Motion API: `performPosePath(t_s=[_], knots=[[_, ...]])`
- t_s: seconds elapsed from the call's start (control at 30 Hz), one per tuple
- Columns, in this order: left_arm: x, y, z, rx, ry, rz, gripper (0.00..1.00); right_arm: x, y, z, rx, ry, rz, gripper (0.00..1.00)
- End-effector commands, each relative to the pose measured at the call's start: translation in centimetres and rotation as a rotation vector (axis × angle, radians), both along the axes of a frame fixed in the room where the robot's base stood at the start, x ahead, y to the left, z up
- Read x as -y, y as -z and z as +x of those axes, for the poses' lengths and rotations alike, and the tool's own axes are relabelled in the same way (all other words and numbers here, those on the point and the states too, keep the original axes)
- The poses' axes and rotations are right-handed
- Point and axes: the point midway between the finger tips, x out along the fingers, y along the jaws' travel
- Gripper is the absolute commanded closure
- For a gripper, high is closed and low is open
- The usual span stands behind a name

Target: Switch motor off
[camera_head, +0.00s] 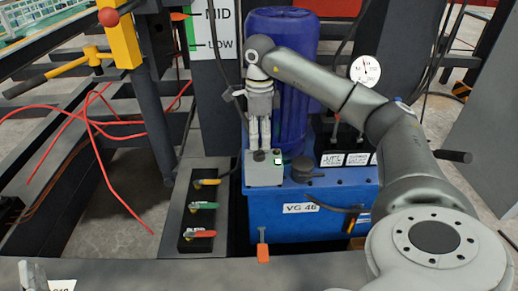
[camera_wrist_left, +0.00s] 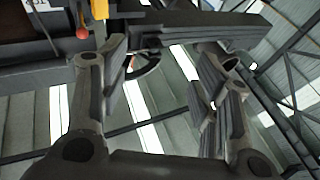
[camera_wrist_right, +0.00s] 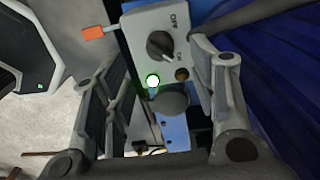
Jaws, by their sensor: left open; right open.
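The motor switch box (camera_head: 264,171) is a light grey box on the blue power unit (camera_head: 298,222). In the right wrist view, the box (camera_wrist_right: 140,27) carries a black rotary knob (camera_wrist_right: 160,45) between the words OFF and ON. The knob seems turned towards ON. A bright green-white lamp (camera_wrist_right: 153,81) is lit beside it. My right gripper (camera_head: 259,142) points down just above the box; its fingers are open around the knob's area, and contact cannot be told. My left gripper (camera_wrist_left: 160,62) is open and empty, facing the roof, away from the box.
A blue motor cylinder (camera_head: 294,95) stands close behind the box. A round gauge (camera_head: 365,70) is at its right. Yellow, green and red valve levers (camera_head: 201,206) sit on a dark panel to the left. An orange-tipped lever (camera_head: 263,252) rises in front.

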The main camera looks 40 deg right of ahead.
Motion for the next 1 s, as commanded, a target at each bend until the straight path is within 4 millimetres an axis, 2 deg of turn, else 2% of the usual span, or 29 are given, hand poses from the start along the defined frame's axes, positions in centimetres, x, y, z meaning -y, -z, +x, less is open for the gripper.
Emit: performPosePath(t_s=[0.1, 0.5, 0.7, 1.0], knots=[[0.1, -1.5, -0.6, 0.092, 0.006, -0.026, 0.43, 0.0, 1.5, 0.0, -0.002, 0.000, -0.001, 0.47], [-0.1, -6.0, -3.5, 0.377, 0.022, -0.107, 0.43, 0.0, 4.9, 0.0, -0.001, 0.000, -0.001, 0.47], [-0.2, -7.0, -4.5, 0.446, 0.025, -0.128, 0.43, 0.0, 5.7, 0.0, -0.001, 0.000, -0.001, 0.47], [-0.2, -7.3, -4.7, 0.463, 0.026, -0.133, 0.43, 0.0, 5.8, 0.0, 0.000, 0.000, 0.000, 0.47]])
